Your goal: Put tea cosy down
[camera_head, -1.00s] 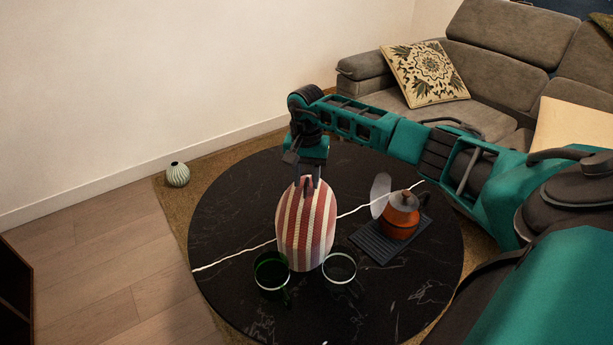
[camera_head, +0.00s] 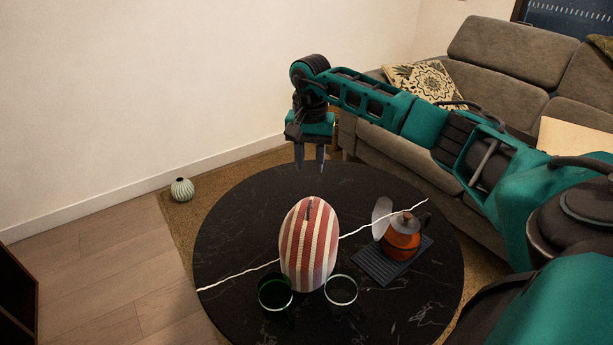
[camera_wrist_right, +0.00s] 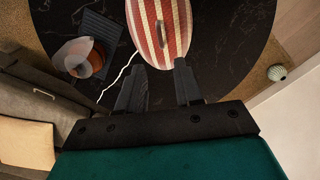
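The tea cosy (camera_head: 309,246), striped red and cream with a dark loop on top, stands upright on the round black marble table (camera_head: 232,230). It also shows in the right wrist view (camera_wrist_right: 150,28), beyond the fingertips. My right gripper (camera_head: 310,167) is open and empty, above and behind the cosy, apart from it. In the right wrist view the two fingers (camera_wrist_right: 158,75) are spread with nothing between them. My left gripper is not in view.
An orange teapot (camera_head: 402,240) stands on a dark ribbed tray (camera_head: 376,268) right of the cosy, with a clear disc-like piece beside it. A green glass (camera_head: 275,293) and a clear glass (camera_head: 341,290) stand in front. A grey sofa (camera_head: 500,60) is behind; a small vase (camera_head: 182,190) sits left.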

